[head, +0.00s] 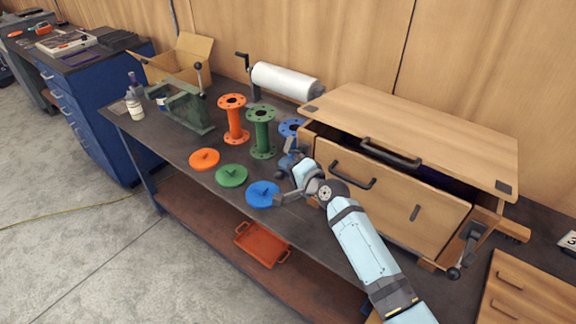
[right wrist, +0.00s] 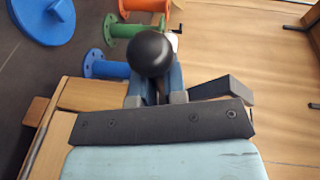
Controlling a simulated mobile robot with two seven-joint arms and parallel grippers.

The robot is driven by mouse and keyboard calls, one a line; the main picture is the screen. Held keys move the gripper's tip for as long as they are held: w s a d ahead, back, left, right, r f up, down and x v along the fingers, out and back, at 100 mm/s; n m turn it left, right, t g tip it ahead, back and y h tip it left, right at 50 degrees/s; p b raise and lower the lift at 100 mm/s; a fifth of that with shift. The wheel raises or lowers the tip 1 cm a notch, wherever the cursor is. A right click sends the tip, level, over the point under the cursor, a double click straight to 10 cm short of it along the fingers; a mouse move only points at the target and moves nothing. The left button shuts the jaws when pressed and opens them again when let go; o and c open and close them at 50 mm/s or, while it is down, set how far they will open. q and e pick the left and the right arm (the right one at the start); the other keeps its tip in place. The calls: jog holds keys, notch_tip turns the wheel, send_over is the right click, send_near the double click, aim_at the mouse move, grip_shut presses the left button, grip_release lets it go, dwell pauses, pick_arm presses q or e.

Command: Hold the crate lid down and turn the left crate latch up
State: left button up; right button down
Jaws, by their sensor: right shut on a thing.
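The wooden crate (head: 400,195) stands on the bench at the right, with its lid (head: 430,130) on top. A dark gap shows under the lid's front edge, so the lid is not flush. My right gripper (head: 290,165) is at the crate's left end, shut on the left crate latch. In the right wrist view, the latch's black ball knob (right wrist: 150,53) stands between the fingers. The rest of the left latch is mostly hidden by my gripper. The right latch (head: 470,243) hangs on the crate's right side, knob low. My left gripper is not in view.
Blue (head: 263,194), green (head: 231,175) and orange (head: 204,159) round flanges lie left of my right gripper. Orange (head: 234,120) and green (head: 262,133) flanged pipes stand behind them. A white roll (head: 286,80) is at the back. Wooden drawers (head: 530,297) stand at the lower right.

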jog(key=shift+f, duration=0.1)
jog(key=c, duration=1.2)
grip_release()
jog(key=shift+o, duration=0.2)
jog(key=b+v, duration=0.1)
jog(key=v, duration=1.2)
jog(key=shift+s+d, duration=0.25)
jog(key=shift+s, duration=0.05)
